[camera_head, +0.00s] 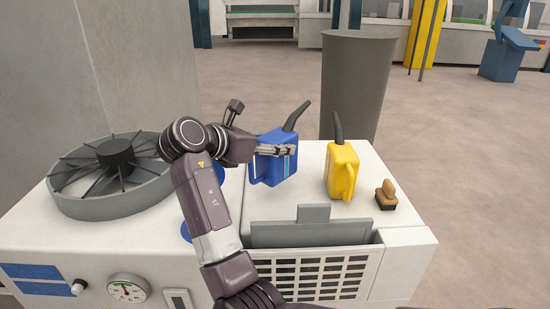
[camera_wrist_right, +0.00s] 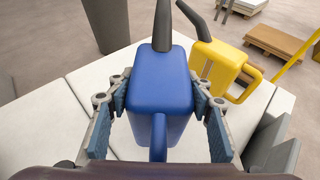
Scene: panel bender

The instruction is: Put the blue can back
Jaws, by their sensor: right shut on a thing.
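The blue can (camera_head: 270,168) with a dark spout stands upright over the white machine top, left of the yellow can. I cannot tell whether its base touches the top. My right gripper (camera_head: 276,150) is shut on the blue can, reaching across from the left. In the right wrist view the gripper's fingers (camera_wrist_right: 160,103) lie on both sides of the blue can (camera_wrist_right: 160,78), and its handle points toward the camera. My left gripper is not in view.
A yellow can (camera_head: 343,168) stands to the right, with a brown brush (camera_head: 386,192) beside it. A round fan grille (camera_head: 70,200) is at left. A tall grey bin (camera_head: 352,85) stands behind the machine. A grey plate (camera_head: 312,232) and grid basket (camera_head: 315,275) are in front.

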